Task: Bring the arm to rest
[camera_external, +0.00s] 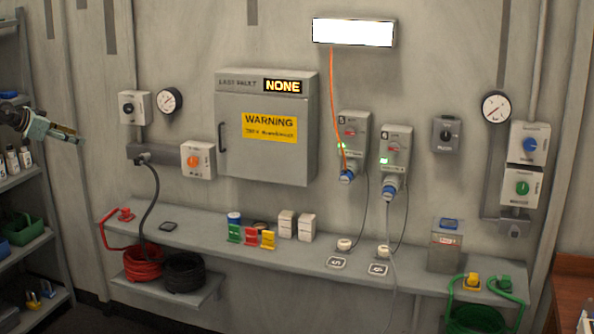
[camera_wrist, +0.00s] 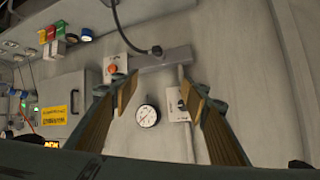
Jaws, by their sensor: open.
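My gripper (camera_external: 68,134) is at the left edge of the external view, left of the wall boxes and in front of the shelving rack. Only its end and a bit of the wrist show there. Most of my arm is out of view.
A shelving rack (camera_external: 22,240) with bottles and bins stands at the left, close to my gripper. A long wall shelf (camera_external: 200,232) carries small boxes, cards and cables. A grey cabinet (camera_external: 262,165), switch boxes and gauges are on the wall. The air right of my gripper looks clear.

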